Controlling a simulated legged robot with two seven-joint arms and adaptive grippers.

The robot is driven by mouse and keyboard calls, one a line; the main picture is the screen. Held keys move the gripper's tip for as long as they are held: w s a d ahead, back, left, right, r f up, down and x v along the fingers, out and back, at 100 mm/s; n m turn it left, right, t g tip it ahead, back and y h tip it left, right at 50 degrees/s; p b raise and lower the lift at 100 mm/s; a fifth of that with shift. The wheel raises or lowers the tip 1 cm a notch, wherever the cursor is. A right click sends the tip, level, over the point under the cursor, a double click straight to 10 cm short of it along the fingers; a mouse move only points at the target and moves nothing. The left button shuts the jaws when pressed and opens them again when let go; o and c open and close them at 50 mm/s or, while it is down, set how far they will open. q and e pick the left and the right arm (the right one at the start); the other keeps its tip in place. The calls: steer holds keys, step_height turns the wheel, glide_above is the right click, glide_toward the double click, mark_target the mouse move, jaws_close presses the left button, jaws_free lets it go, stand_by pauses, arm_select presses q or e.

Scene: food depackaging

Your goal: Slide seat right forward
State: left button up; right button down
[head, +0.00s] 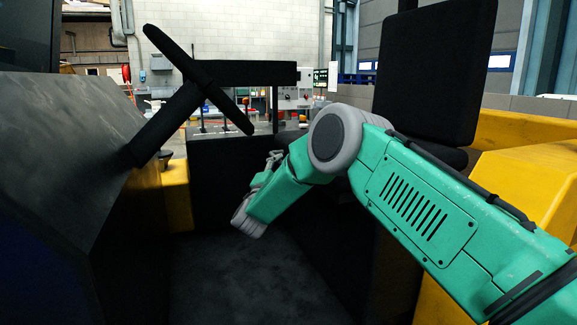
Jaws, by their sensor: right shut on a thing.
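The seat's tall black backrest (437,65) stands upright at the right. Part of its dark cushion shows below the backrest, behind my right arm. My teal right arm crosses in front of the seat and hides much of its lower part. My right gripper (272,160) shows only as a small grey piece beyond the forearm, left of the seat. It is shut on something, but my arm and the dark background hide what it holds. I see no lever or rail clearly. My left gripper is not in view.
A black steering wheel (197,85) stands at the left above a dark sloped console (60,140). Yellow body panels (530,185) flank the cab. The dark floor (245,285) below my right wrist is clear. A workshop with shelves and equipment lies behind.

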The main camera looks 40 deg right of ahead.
steer(key=shift+w+r, duration=0.1)
steer(key=shift+r, duration=0.25)
steer(key=c, duration=1.6)
jaws_free()
steer(key=shift+o, duration=0.2)
steer(key=shift+w+f, duration=0.1)
steer(key=shift+f, duration=0.05)
steer(key=v, duration=1.2)
steer(key=shift+f, duration=0.1)
